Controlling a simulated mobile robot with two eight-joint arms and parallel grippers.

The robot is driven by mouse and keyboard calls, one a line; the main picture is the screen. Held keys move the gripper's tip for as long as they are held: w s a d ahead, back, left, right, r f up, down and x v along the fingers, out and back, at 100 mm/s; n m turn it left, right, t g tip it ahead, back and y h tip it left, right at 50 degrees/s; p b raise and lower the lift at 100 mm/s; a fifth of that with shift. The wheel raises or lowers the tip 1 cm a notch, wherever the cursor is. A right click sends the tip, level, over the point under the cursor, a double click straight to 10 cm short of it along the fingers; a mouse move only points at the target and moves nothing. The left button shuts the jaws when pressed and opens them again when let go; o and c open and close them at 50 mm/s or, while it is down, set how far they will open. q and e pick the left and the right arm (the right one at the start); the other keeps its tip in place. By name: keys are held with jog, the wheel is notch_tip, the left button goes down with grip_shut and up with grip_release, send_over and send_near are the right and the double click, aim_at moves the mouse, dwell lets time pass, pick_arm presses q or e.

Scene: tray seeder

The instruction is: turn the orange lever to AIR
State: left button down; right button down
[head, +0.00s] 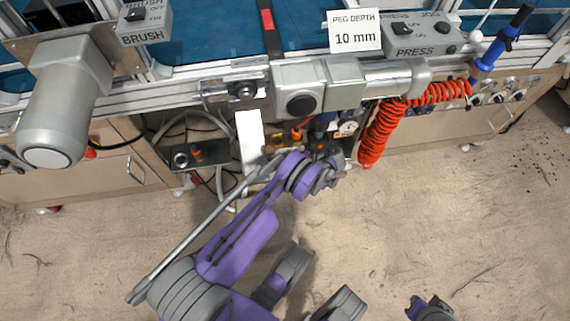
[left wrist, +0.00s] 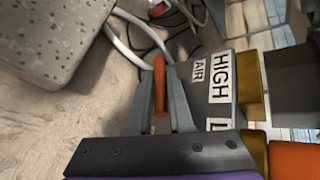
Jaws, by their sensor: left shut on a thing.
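In the left wrist view my left gripper (left wrist: 160,88) is shut on the orange lever (left wrist: 158,82), which stands between its two grey fingers. A dark plate with a white AIR label (left wrist: 198,70) and a HIGH label (left wrist: 220,76) is just to the right of the fingers. Another label below it is partly cut off. I cannot tell which setting the lever is at. In the head view my left wrist (head: 318,170) is under the machine's front rail, and its fingertips are hidden. My right gripper is not clearly in view.
Brass-coloured blocks (left wrist: 250,85) and a large orange part (left wrist: 295,160) are close on the right in the left wrist view. A grey speckled block (left wrist: 50,35) is at upper left. In the head view a red coiled hose (head: 375,135) hangs right of my wrist.

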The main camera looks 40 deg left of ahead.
pick_arm(q)
jog(key=c, duration=1.1)
grip_release()
jog(key=shift+d, duration=0.1)
jog(key=p+v, duration=0.1)
jog(key=v, duration=0.9)
jog(key=shift+w+d+p, duration=0.2)
jog(key=shift+d+p, duration=0.1)
jog(key=shift+p, duration=0.1)
jog(key=shift+r, duration=0.15)
